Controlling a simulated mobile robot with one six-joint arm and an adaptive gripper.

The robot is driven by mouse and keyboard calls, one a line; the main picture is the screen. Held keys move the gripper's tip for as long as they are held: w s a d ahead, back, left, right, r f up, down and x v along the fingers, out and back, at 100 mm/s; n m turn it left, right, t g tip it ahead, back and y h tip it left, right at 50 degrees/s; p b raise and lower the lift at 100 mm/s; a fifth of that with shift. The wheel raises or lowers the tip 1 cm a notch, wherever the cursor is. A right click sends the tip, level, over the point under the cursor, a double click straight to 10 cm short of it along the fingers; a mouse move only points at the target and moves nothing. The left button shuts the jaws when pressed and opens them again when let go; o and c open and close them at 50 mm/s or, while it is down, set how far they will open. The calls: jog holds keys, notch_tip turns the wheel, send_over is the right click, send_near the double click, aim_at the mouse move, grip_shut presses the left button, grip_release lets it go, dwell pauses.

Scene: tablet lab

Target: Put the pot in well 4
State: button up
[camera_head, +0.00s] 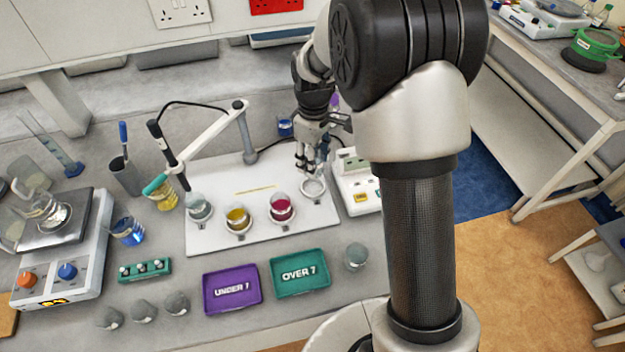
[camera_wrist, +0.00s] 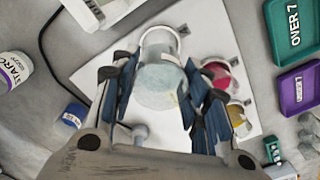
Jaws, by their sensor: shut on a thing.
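My gripper (camera_head: 309,160) points down at the right end of the white board (camera_head: 215,175). It is shut on a clear glass pot (camera_head: 314,188) with pale contents. In the wrist view the pot (camera_wrist: 163,72) shows between the blue-grey fingers (camera_wrist: 160,95). The pot is at the rightmost place in the row, by a small tag (camera_wrist: 184,30) whose mark I cannot read surely. The well under it is hidden, so I cannot tell whether the pot is seated or just above. Other pots in the row are red (camera_head: 281,207), yellow (camera_head: 238,218) and pale (camera_head: 199,207).
A white boxed instrument (camera_head: 357,190) stands close right of the held pot. A probe arm (camera_head: 215,135) rises behind the board. A purple tray (camera_head: 232,290), a green tray (camera_head: 300,273) and another pale pot (camera_head: 356,256) are in front. A white bottle (camera_wrist: 14,72) shows in the wrist view.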

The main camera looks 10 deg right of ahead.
notch_tip(320, 180, down, 8)
jog(key=shift+r+b, duration=0.25)
jog(key=shift+b, duration=0.6)
jog(key=shift+r, duration=0.1)
jog(key=o, duration=0.6)
jog(key=shift+f, duration=0.25)
jog(key=o, duration=0.4)
jog(key=shift+o, duration=0.2)
jog(key=shift+r, duration=0.1)
